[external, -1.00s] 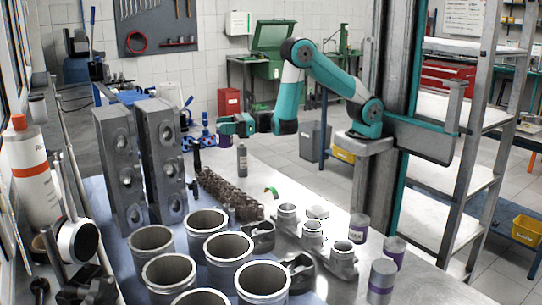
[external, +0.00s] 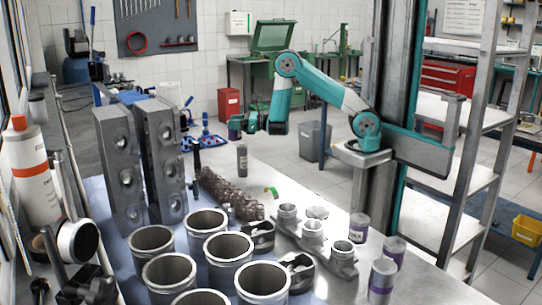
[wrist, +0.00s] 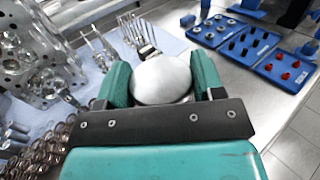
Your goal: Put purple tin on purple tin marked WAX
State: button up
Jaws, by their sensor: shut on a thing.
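My gripper (external: 240,124) is at the back of the bench, raised, and shut on a purple tin (external: 234,130). In the wrist view the tin's pale round top (wrist: 162,79) sits between the two teal fingers of my gripper (wrist: 160,82). Three more tins with purple bands stand upright at the bench's front right: a rear one (external: 359,226), a middle one (external: 394,252) and a front one (external: 382,281). They are well apart from my gripper. Their lettering is too small to read, so I cannot tell which says WAX.
A dark bottle (external: 242,158) stands below and near my gripper. Tall grey engine blocks (external: 162,160) are at left. Several cylinder liners (external: 228,250), a crankshaft (external: 230,193) and metal castings (external: 313,232) fill the middle. Blue trays (wrist: 258,46) show in the wrist view.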

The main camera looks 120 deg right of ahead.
aim_at(235, 140)
notch_tip(235, 140, down, 8)
jog(key=b, duration=0.5)
jog(key=shift+r, duration=0.25)
jog(key=shift+f+b, duration=1.1)
jog(key=shift+f, duration=1.3)
jog(key=shift+f, duration=0.15)
jog(key=o, duration=1.1)
